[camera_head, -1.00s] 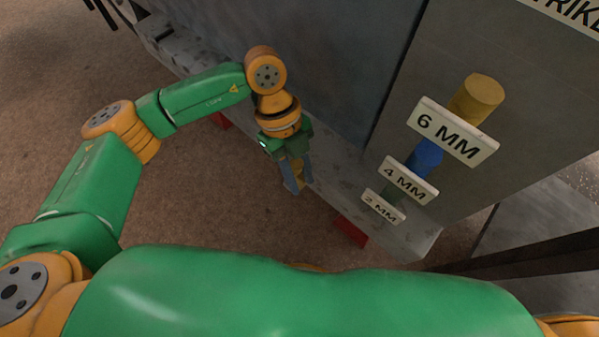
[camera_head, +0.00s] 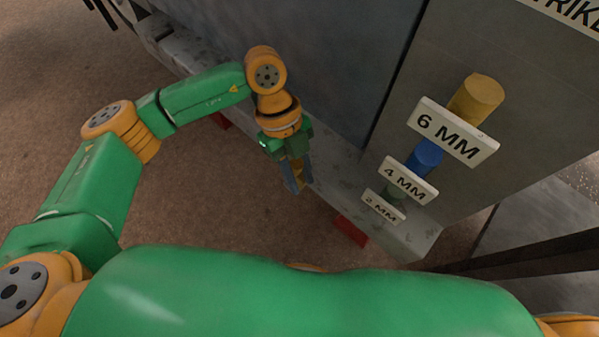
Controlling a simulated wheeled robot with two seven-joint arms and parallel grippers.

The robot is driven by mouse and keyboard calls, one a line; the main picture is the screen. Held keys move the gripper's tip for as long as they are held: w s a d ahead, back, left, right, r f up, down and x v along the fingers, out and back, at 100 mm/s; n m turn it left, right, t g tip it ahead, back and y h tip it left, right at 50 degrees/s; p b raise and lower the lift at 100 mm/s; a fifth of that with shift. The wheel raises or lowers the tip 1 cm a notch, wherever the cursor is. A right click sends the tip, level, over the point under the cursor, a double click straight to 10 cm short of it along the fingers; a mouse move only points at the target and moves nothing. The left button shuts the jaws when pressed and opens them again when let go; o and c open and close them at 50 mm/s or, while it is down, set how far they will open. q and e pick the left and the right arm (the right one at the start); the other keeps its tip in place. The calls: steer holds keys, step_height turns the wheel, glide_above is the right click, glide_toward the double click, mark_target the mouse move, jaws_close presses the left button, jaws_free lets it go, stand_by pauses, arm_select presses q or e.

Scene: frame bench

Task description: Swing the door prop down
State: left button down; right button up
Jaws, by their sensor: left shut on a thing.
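My left gripper (camera_head: 297,184) points down in front of the large grey panel (camera_head: 305,60), near its lower edge. Its grey fingers are shut on a small yellow-brown thing (camera_head: 299,170), of which only a little shows between them. This may be the door prop, but the fingers and wrist hide most of it, so I cannot tell its shape or how it is joined. My right gripper is not in view.
A grey panel on the right bears a yellow cylinder (camera_head: 477,98), a blue one (camera_head: 426,155) and a green one, with labels 6 MM (camera_head: 453,132), 4 MM (camera_head: 408,181) and 2 MM (camera_head: 383,207). A grey ledge (camera_head: 400,238) runs below, with red blocks (camera_head: 351,230) under it. Brown floor lies in front.

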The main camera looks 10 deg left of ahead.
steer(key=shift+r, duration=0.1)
arm_select(q)
steer(key=d+t+y, duration=0.1)
steer(key=s+d+f+t+y, duration=0.1)
steer(key=y, duration=0.1)
steer(key=s+d+f+t+y, duration=0.1)
steer(key=shift+f+y+p, duration=0.2)
steer(key=shift+y+p, duration=0.1)
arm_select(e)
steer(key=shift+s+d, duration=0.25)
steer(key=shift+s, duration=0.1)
arm_select(q)
steer(key=c, duration=0.6)
jaws_free()
steer(key=shift+c, duration=0.2)
step_height(320, 180, up, 7)
steer(key=p, duration=0.5)
steer(key=shift+d, duration=0.45)
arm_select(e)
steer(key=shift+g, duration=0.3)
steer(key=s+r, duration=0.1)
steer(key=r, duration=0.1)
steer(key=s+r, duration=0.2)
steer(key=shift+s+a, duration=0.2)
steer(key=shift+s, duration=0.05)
